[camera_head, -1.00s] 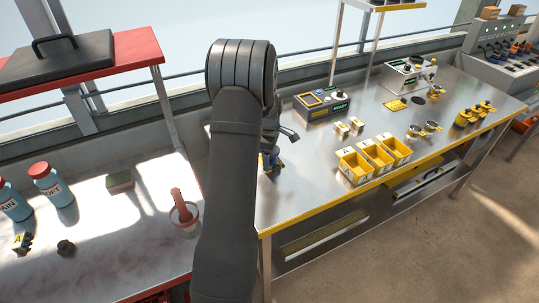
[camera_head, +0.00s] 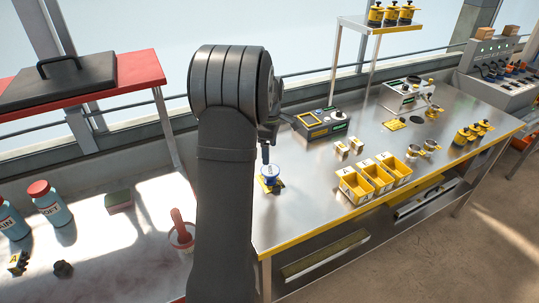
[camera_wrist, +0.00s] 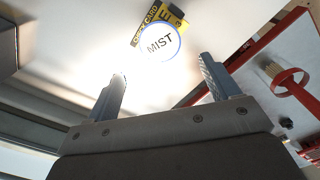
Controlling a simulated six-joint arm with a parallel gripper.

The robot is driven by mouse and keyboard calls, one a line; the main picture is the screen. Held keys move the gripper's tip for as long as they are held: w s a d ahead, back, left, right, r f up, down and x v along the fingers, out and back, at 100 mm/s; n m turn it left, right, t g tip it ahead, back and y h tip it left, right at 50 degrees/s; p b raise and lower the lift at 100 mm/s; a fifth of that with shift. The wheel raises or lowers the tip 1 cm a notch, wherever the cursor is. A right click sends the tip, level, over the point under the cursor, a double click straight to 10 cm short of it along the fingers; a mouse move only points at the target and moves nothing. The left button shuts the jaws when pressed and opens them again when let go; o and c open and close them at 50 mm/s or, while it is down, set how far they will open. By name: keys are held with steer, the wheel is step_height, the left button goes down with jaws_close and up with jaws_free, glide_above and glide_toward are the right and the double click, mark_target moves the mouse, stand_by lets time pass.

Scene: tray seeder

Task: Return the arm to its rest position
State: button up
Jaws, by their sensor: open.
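My arm stands large in the middle of the head view, and its wrist is bent over the steel bench. My gripper (camera_wrist: 163,72) shows in the wrist view with two grey fingers spread wide and nothing between them. Past the fingertips is a white round top with a blue rim marked MIST (camera_wrist: 159,43), apart from the fingers. A yellow and black check card (camera_wrist: 150,20) lies beside it. In the head view the blue-rimmed item (camera_head: 270,172) stands on the bench close beside my arm. In that view the gripper is mostly hidden behind my arm.
Yellow bins (camera_head: 356,186) stand at the bench's front edge, with small white blocks (camera_head: 341,148) behind them. A control box (camera_head: 321,123) stands at the back. At left are blue bottles (camera_head: 51,205), a red-handled tool in a cup (camera_head: 181,237) and a raised red shelf (camera_head: 140,69).

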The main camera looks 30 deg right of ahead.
mark_target(270, 170)
stand_by(0.3)
step_height(270, 170, down, 13)
steer(key=shift+r, duration=2.35)
steer(key=shift+f, duration=0.1)
